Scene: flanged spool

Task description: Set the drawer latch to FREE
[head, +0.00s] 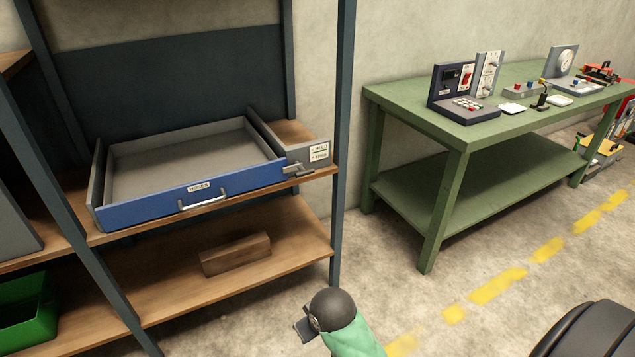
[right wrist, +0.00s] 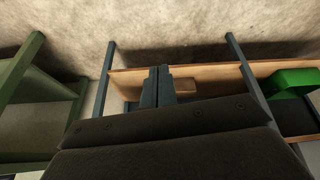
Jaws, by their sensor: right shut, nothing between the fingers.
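The blue-fronted drawer (head: 150,212) sits pulled out on the upper wooden shelf, empty inside, with a silver handle (head: 202,200) and a label reading HOSES. The drawer latch (head: 296,169) is a small grey lever at the drawer's front right corner. It lies roughly level beside a two-line label plate (head: 319,152); the text is too small to read surely. My right gripper (head: 303,328) is low in front of the shelf, well below the latch and apart from it. Its fingers (right wrist: 156,84) are shut and empty in the right wrist view. My left gripper is out of view.
A wooden block (head: 235,254) lies on the lower shelf, and a green bin (head: 25,310) stands at its left. A dark upright post (head: 343,130) stands right of the latch. A green workbench (head: 440,135) with several devices stands at the right. The floor between is clear.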

